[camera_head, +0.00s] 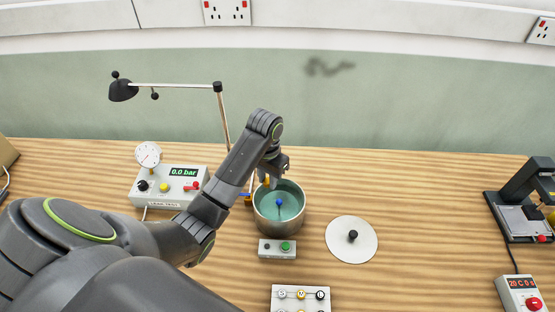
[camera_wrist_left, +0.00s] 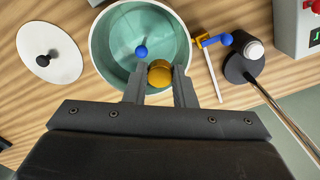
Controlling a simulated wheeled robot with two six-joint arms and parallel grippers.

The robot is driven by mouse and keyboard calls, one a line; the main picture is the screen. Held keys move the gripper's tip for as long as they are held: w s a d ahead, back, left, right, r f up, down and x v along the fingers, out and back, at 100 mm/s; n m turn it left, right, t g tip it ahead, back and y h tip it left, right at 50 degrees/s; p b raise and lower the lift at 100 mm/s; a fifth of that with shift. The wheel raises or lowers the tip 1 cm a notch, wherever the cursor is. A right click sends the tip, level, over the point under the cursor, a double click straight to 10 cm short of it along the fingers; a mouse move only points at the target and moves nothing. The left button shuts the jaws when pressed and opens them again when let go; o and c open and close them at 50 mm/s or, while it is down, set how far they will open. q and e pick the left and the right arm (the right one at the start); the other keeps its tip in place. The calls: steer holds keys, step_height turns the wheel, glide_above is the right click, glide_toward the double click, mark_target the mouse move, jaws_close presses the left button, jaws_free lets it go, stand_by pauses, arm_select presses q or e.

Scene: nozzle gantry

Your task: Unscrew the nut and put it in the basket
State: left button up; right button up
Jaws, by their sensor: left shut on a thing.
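A brass-coloured round nut (camera_wrist_left: 159,73) sits between the fingertips of my left gripper (camera_head: 271,179) in the left wrist view. In the left wrist view the pot (camera_wrist_left: 97,57) lies behind the nut and fingers. A blue ball (camera_head: 279,202) on a thin stem stands inside the pot; I cannot tell whether it belongs to a basket. No basket shows clearly. My right gripper is not in view.
A white disc lid with black knob (camera_head: 351,242) lies right. A gauge box (camera_head: 168,187) and desk lamp (camera_head: 122,90) are left. A blue lever (camera_wrist_left: 212,41) is beside the pot.

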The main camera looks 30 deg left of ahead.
arm_select(q)
steer(key=shift+s+f, duration=0.1)
steer(key=shift+f, duration=0.05)
steer(key=shift+s+f, duration=0.2)
steer(key=shift+f, duration=0.5)
steer(key=shift+w+f, duration=0.1)
steer(key=shift+f, duration=0.75)
step_height(320, 180, down, 2)
steer(key=shift+f, duration=0.1)
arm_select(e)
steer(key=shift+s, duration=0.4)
arm_select(q)
steer(key=o, duration=1)
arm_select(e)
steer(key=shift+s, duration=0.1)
arm_select(q)
steer(key=shift+w, duration=0.1)
